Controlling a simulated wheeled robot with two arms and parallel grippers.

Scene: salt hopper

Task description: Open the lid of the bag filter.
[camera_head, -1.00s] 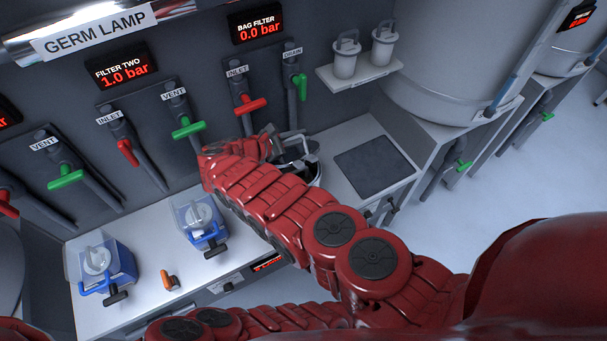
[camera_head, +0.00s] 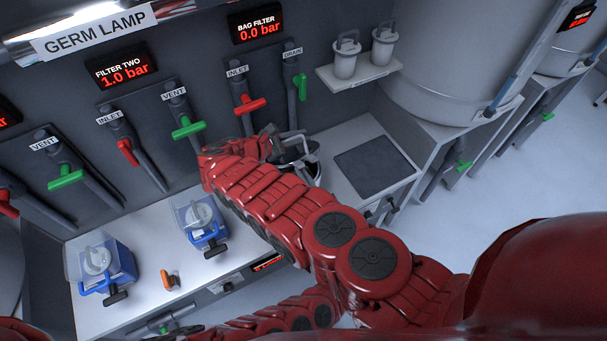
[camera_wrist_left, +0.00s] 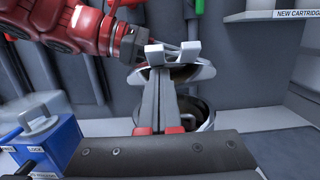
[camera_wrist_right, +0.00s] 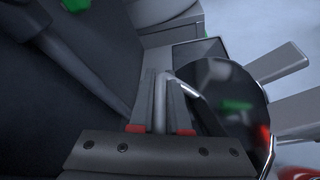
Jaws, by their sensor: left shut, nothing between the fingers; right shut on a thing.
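The bag filter (camera_head: 312,172) is a round metal vessel below the bag filter display, partly hidden by my right arm. In the left wrist view its open mouth (camera_wrist_left: 200,112) shows, with the lid (camera_wrist_left: 205,72) raised and tilted above it. My right gripper (camera_head: 278,146) is at the lid; in its wrist view the fingers (camera_wrist_right: 160,90) are shut on a bent metal bar (camera_wrist_right: 167,77), the lid handle. My left gripper (camera_wrist_left: 163,75) is shut and empty, in front of the vessel; its fingers hide part of the lid and mouth.
Blue clear-topped units (camera_head: 205,226) stand on the white bench left of the bag filter. Red and green valve handles (camera_head: 250,105) line the wall behind. A shelf (camera_head: 362,75) holds two white cartridges. A dark square mat (camera_head: 373,172) lies to the right.

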